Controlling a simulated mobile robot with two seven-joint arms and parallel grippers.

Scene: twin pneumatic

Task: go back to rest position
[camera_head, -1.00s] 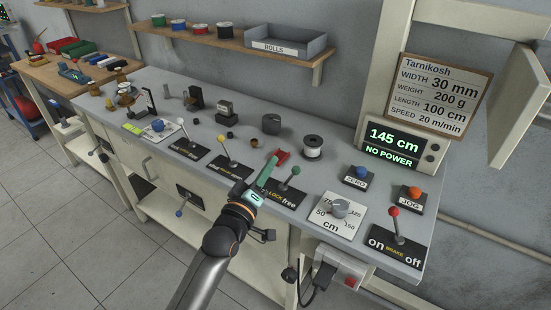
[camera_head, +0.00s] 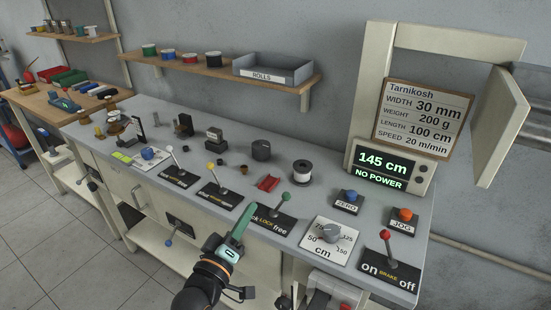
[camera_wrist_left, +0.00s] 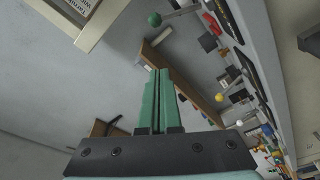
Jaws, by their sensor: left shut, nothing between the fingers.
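My left gripper (camera_head: 240,224) is in the lower middle of the head view, in front of the bench's front edge beside the green-knobbed lever (camera_head: 284,198). Its green fingers are together and hold nothing. In the left wrist view the two fingers (camera_wrist_left: 157,75) lie side by side. My right gripper does not show in either view.
The grey bench (camera_head: 225,152) carries several levers, including a red-knobbed brake lever (camera_head: 386,240), a dial (camera_head: 331,233), a spool (camera_head: 302,171) and a display (camera_head: 382,168) reading 145 cm and NO POWER. A shelf with a ROLLS tray (camera_head: 272,70) hangs behind.

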